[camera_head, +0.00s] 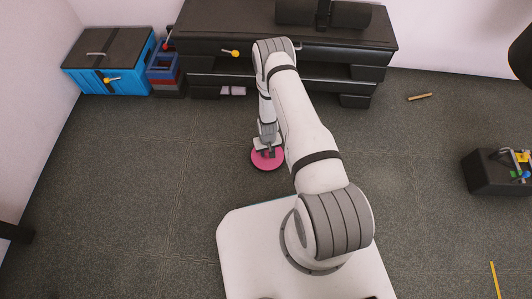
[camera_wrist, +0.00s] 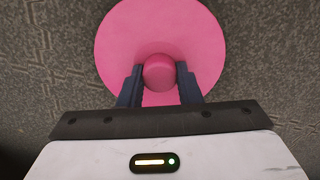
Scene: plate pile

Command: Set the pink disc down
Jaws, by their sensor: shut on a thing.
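The pink disc (camera_head: 261,161) shows below my gripper (camera_head: 268,151) in the head view, over the grey floor in front of the dark bench. In the wrist view the disc (camera_wrist: 205,45) is a flat round plate with a raised round pink knob at its middle. The two dark fingers of my gripper (camera_wrist: 160,75) are on either side of this knob, shut on it. A dark edge shows around the disc's lower rim in the head view. I cannot tell whether the disc touches the floor.
A long dark bench (camera_head: 230,50) stands at the back, with a black roll (camera_head: 350,15) on it. A blue box (camera_head: 135,75) and a small blue-and-red crate (camera_head: 165,77) stand back left. A black box (camera_head: 490,180) is at right. A stick (camera_head: 420,97) lies on the floor. Floor around the disc is clear.

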